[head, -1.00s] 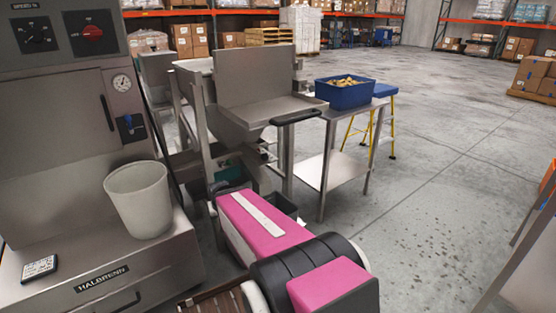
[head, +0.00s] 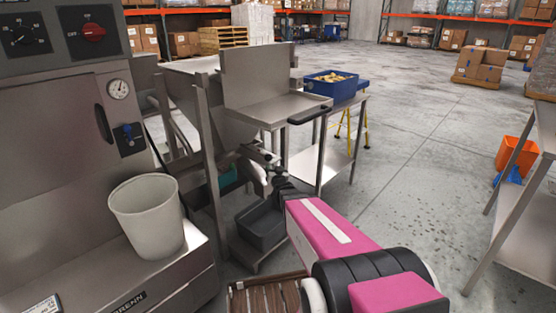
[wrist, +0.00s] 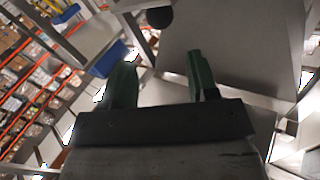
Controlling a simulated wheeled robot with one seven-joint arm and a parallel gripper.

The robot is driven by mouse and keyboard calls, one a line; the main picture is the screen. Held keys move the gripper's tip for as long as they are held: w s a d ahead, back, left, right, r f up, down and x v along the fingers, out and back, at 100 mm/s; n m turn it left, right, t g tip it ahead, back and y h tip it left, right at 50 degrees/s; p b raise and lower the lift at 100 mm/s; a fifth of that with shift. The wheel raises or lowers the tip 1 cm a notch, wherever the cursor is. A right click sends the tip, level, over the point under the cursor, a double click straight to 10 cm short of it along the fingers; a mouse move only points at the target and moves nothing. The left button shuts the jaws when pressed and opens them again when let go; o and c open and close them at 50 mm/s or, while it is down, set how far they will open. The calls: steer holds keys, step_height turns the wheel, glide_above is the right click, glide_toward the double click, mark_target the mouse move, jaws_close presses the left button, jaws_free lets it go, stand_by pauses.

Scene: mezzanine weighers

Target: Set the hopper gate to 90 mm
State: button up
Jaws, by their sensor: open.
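The steel hopper (head: 225,115) stands in a metal frame at the middle left of the head view, with a flat tray (head: 275,107) and a black bar handle (head: 310,114) at its front. Metal fittings (head: 258,155) show under the hopper; I cannot read a gate opening or scale there. My pink arm reaches to below the tray, and the jaws are hard to make out there. In the wrist view my gripper (wrist: 162,68) is open, its two green fingers apart with nothing between them. A dark rounded knob or handle end (wrist: 158,18) lies beyond the fingertips, apart from them.
A grey bin (head: 262,222) sits low under the hopper. A side table (head: 325,165) bears a blue bin (head: 335,90). A white bucket (head: 147,215) stands on the machine at left. An orange bin (head: 515,155) is at right. Floor between is clear.

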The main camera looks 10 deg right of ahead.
mark_target(270, 159)
steer(key=w, duration=1)
steer(key=shift+w+a, duration=0.2)
steer(key=shift+w, duration=0.15)
